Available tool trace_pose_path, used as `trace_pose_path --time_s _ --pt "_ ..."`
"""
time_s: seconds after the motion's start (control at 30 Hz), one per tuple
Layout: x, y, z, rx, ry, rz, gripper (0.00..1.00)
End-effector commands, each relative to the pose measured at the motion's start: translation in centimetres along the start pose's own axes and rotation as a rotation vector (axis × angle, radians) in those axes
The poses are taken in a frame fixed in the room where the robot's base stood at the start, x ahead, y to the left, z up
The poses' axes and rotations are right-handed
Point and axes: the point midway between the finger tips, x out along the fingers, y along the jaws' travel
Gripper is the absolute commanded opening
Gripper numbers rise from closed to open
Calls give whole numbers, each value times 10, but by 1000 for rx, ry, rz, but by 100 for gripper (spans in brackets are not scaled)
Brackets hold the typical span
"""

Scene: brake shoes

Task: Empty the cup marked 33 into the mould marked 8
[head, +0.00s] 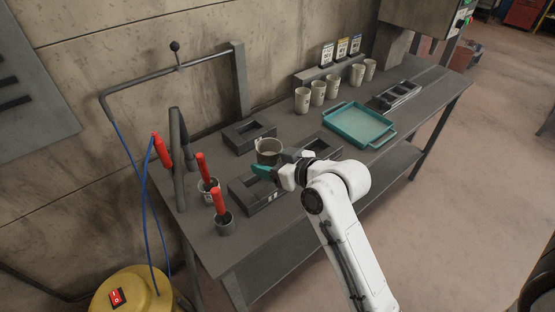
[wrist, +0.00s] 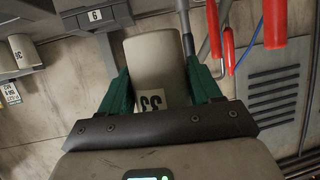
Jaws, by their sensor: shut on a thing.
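My gripper (head: 264,171) is shut on the cup marked 33 (head: 269,148). In the wrist view the same cup (wrist: 155,62) sits between the teal fingers (wrist: 158,88), with its 33 label towards me. In the head view the cup looks roughly upright, its rim open upwards, above the moulds. Grey moulds stand around it: one behind (head: 249,134), one in front (head: 258,192) and one to the right (head: 318,145). A mould label (wrist: 95,15) in the wrist view reads like 6 or 9. I cannot read which mould is marked 8.
Two pots with red-handled tools (head: 224,222) stand at the left front. A teal tray (head: 360,124) lies to the right. Several cups (head: 318,92) stand near the wall below small cards (head: 341,50). A metal frame (head: 177,150) rises at the left of the bench.

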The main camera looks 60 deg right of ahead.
Motion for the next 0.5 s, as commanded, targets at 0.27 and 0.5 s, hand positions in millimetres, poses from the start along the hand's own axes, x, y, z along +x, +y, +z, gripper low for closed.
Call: trace_pose_path --time_s 0.27,0.5 --pt "8 -16 2 -8 0 -16 29" --pt "14 -30 4 -13 0 -31 29"
